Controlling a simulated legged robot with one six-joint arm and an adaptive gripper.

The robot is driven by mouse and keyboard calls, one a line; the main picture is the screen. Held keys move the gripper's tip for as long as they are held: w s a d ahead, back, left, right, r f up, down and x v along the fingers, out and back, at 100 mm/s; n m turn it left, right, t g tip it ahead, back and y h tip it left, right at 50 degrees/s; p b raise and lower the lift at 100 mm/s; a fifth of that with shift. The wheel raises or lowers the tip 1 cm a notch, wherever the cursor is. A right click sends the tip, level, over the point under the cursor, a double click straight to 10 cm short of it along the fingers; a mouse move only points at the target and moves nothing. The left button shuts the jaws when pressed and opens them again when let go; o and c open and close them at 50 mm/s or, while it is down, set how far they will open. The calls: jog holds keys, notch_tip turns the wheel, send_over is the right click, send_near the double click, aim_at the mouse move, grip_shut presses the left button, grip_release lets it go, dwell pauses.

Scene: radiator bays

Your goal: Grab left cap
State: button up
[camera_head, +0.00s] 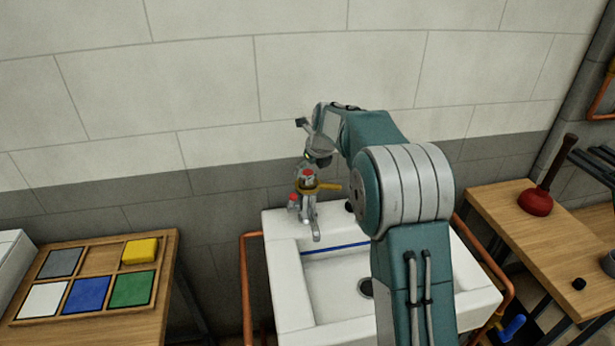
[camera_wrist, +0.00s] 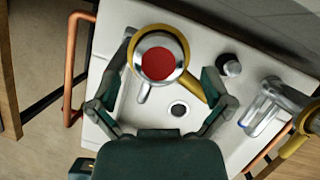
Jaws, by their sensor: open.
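A round chrome cap with a red top (camera_wrist: 158,62) shows in the wrist view, with a yellow ring (camera_wrist: 184,42) around it. In the head view, a red-topped chrome tap (camera_head: 308,174) stands at the back edge of the white sink, with a yellow handle (camera_head: 329,187) pointing right. My gripper (camera_wrist: 168,54) is open, its dark green fingers on either side of the cap. I cannot tell whether they touch it. In the head view my arm hides part of the sink and the gripper's fingers are too small to make out.
A dark round knob (camera_wrist: 231,64) and a second chrome fitting (camera_wrist: 263,107) are right of the cap in the wrist view. The sink (camera_head: 285,285) has copper pipes beside it.

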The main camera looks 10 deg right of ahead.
aim_at(309, 174)
jog(key=x, duration=0.4)
jog(key=shift+s, duration=0.2)
jog(key=c, duration=1.1)
jog(key=shift+c, duration=0.2)
